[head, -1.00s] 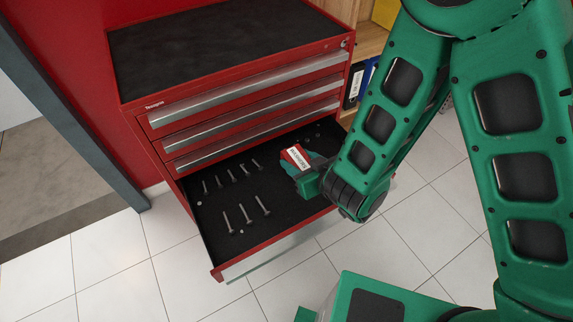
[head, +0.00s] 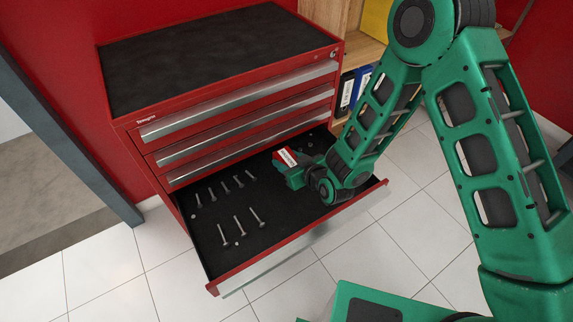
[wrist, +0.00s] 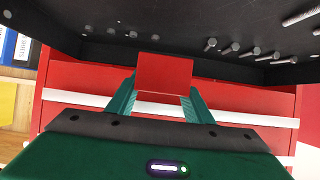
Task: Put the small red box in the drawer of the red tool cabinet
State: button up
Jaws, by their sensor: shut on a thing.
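The small red box (head: 284,156) with a white label is between the fingers of my gripper (head: 292,168), over the right part of the open bottom drawer (head: 288,238). In the wrist view the red box (wrist: 164,72) sits between the two green fingertips (wrist: 162,100), with the drawer's black floor (wrist: 170,28) beyond it. Whether the box touches the drawer floor I cannot tell. The red tool cabinet (head: 128,132) stands against the red wall, its upper drawers shut. The gripper is partly hidden behind my wrist in the head view.
Several bolts (head: 239,226) lie in the left and middle of the drawer, with small nuts near its back right. Blue and white binders (head: 360,82) stand on a wooden shelf (head: 345,32) right of the cabinet. White floor tiles (head: 165,272) are clear in front.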

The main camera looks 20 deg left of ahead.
jog(key=shift+f, duration=1.2)
jog(key=shift+f, duration=0.65)
jog(key=o, duration=1.1)
jog(key=shift+r, duration=0.6)
jog(key=v, duration=1.2)
